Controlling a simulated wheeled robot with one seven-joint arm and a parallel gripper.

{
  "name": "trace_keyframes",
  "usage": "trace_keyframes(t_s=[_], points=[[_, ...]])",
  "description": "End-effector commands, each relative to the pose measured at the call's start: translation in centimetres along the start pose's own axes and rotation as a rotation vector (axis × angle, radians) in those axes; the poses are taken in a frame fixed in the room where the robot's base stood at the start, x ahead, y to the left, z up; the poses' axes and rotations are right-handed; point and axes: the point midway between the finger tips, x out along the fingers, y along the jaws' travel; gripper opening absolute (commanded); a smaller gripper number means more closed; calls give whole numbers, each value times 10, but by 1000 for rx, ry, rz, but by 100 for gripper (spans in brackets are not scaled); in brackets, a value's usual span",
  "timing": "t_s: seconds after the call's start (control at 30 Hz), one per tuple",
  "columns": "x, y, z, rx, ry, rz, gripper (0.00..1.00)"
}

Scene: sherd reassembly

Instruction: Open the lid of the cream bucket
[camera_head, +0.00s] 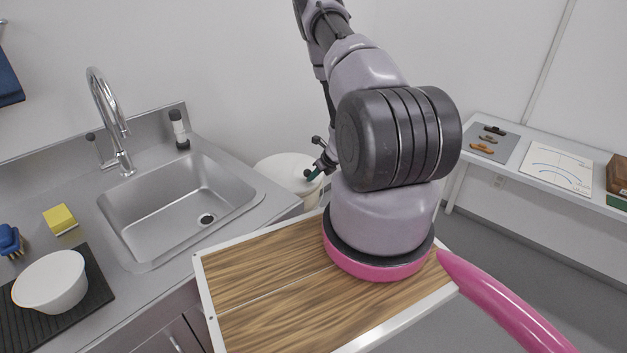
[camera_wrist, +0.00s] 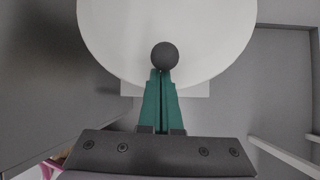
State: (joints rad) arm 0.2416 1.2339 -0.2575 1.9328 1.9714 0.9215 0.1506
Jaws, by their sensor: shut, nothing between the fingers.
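The cream bucket (camera_head: 268,170) stands on the floor beyond the sink counter, partly hidden behind my arm in the head view. Its round pale lid (camera_wrist: 215,40) fills the top of the wrist view. A dark round knob (camera_wrist: 164,56) sits towards the lid's near edge. My gripper (camera_wrist: 161,76) is shut and empty, with its green fingertips right at the knob's near side; I cannot tell whether they touch it. In the head view my gripper (camera_head: 313,175) shows small beside the bucket. The lid appears to lie flat on the bucket.
A steel sink (camera_head: 170,215) and counter are on the left, with a white bowl (camera_head: 50,282), a yellow sponge (camera_head: 60,218) and a blue brush (camera_head: 10,240). A white bench (camera_head: 520,165) with sherds stands at the right. Grey floor lies between.

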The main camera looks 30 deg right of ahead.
Motion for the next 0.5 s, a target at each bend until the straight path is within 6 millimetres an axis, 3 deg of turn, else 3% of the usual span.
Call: trace_keyframes(t_s=[0.27, 0.5], points=[[-9, 1, 10, -1, 36, -5, 0], [-26, 4, 33, -1, 119, -15, 0]])
